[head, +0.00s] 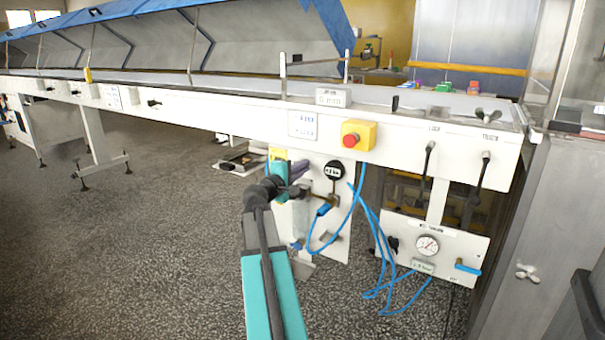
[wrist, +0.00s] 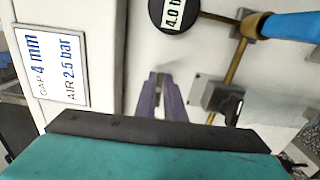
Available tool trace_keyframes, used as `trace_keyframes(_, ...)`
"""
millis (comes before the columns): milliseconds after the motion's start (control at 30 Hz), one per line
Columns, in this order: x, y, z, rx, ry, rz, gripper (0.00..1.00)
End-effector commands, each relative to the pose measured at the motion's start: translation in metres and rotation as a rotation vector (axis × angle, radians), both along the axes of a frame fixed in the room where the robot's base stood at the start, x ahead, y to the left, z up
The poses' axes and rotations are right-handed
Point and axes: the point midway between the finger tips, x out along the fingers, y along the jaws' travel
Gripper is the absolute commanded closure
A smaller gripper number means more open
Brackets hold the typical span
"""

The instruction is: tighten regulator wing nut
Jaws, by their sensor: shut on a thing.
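In the head view my gripper (head: 300,170) is at the white panel, left of a round black gauge (head: 334,170). The gauge (wrist: 174,14) reads about 4.0 bar in the wrist view, just above the fingertips. A label (wrist: 50,65) reads "GAP 4 mm, AIR 2.5 bar".
A brass pipe (wrist: 238,62) with a blue fitting (wrist: 290,27) and a dark knob on a grey block (wrist: 222,98) lie right of my fingers. Blue hoses (head: 362,215) hang near the panel. A red stop button (head: 351,139) is above. Open floor (head: 130,240) lies left.

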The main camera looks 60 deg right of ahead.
Motion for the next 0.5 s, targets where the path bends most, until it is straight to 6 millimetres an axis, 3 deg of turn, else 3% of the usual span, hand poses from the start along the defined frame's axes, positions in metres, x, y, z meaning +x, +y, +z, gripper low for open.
trace_keyframes(500, 0.0042, 0.0003, -0.0007, 0.001, -0.044, 0.01, 1.0)
